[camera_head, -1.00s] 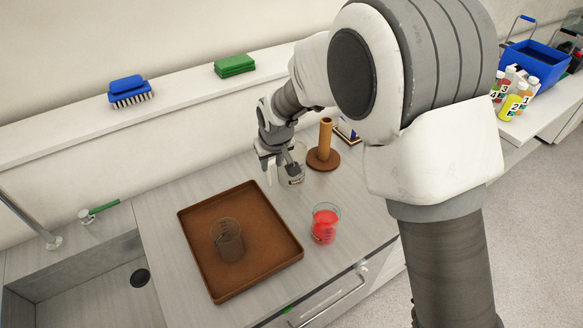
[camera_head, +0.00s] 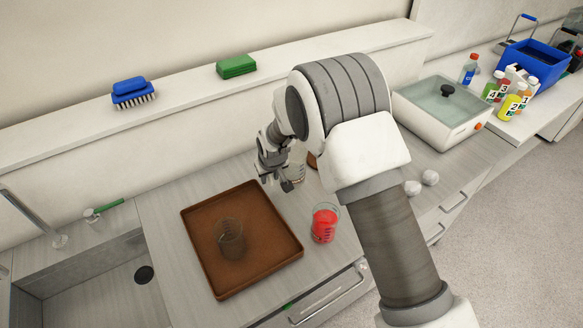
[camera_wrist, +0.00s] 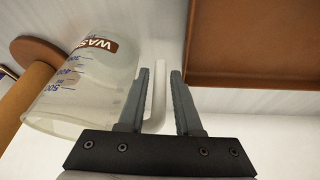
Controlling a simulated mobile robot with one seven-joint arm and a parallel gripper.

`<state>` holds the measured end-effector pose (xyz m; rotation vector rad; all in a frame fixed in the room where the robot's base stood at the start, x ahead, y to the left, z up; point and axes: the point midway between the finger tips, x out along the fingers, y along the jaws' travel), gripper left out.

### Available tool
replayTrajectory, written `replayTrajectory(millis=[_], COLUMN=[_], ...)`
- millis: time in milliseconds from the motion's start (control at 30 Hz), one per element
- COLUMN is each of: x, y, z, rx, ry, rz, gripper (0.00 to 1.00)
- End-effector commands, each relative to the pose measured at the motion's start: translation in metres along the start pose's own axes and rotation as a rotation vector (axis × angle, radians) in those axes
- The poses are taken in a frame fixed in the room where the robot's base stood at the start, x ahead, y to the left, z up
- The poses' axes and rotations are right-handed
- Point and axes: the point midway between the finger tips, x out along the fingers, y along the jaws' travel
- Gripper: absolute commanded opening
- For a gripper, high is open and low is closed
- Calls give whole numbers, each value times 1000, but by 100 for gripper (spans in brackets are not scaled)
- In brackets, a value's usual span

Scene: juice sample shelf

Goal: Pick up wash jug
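The wash jug is a clear, graduated vessel with a brown "WAS…" label; it fills the left of the wrist view (camera_wrist: 85,85). In the head view the jug (camera_head: 298,172) stands on the counter behind the brown tray's right corner, partly hidden by my gripper (camera_head: 278,183). In the wrist view my gripper (camera_wrist: 163,72) is open, with its two fingers on either side of the jug's pale upright handle (camera_wrist: 158,95). A gap shows between the handle and the right finger; contact with the left finger is unclear.
A beaker of red liquid (camera_head: 323,225) stands right of the tray. A wooden stand (camera_wrist: 28,105) is close beyond the jug. A ledge with a blue brush (camera_head: 133,93) and green sponge (camera_head: 236,66) runs behind.

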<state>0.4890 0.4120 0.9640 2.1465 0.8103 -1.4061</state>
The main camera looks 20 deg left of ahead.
Motion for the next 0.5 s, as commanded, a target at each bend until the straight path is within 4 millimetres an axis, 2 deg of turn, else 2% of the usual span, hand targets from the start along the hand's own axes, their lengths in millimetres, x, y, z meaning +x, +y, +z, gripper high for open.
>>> replayTrajectory(millis=[300,467,500], x=[4,3,3], y=[0,0,0], z=[0,0,0], rx=[0,0,0], ry=[1,1,1], rz=[0,0,0], gripper=[31,3,0])
